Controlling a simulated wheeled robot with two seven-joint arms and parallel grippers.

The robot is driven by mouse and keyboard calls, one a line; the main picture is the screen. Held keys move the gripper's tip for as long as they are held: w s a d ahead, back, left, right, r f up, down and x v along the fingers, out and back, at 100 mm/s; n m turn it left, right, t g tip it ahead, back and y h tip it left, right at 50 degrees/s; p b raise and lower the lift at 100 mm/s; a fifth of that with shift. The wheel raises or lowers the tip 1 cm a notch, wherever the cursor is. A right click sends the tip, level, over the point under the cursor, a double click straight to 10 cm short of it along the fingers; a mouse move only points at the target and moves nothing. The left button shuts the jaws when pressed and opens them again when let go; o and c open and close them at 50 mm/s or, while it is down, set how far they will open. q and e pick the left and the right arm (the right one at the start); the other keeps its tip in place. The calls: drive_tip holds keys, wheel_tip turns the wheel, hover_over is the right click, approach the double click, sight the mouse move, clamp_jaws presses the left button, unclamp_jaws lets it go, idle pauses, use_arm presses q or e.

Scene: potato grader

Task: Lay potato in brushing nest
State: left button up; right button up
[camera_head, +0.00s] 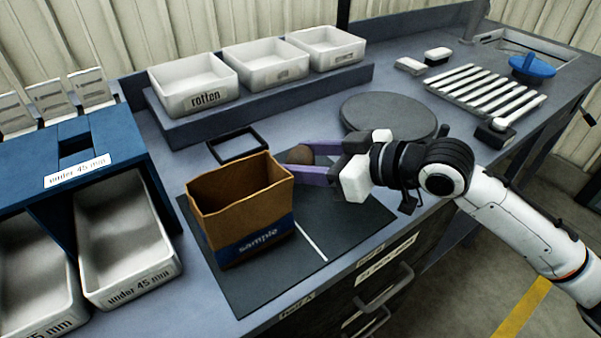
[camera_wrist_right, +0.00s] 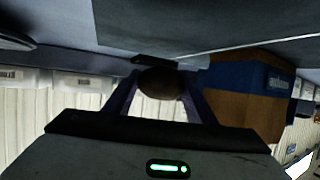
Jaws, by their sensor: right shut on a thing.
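A brown potato (camera_head: 300,154) is held between the purple fingers of my right gripper (camera_head: 298,160), just behind and right of the sample bag. In the right wrist view the potato (camera_wrist_right: 160,83) sits between the two fingertips (camera_wrist_right: 160,92). A black square frame (camera_head: 238,146) lies on the bench left of the gripper, behind the bag; it may be the brushing nest, but I cannot tell for sure. The potato is apart from this frame. My left gripper is out of view.
An open brown paper bag (camera_head: 240,215) marked "sample" stands on a dark mat (camera_head: 330,222) in front of the gripper. A dark round disc (camera_head: 390,112) and a slatted rack (camera_head: 487,92) lie to the right.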

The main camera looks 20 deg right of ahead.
drive_tip(key=shift+f, duration=1.45)
drive_tip(key=shift+f, duration=0.1)
drive_tip(key=o, duration=1.1)
drive_tip(key=shift+c, duration=0.2)
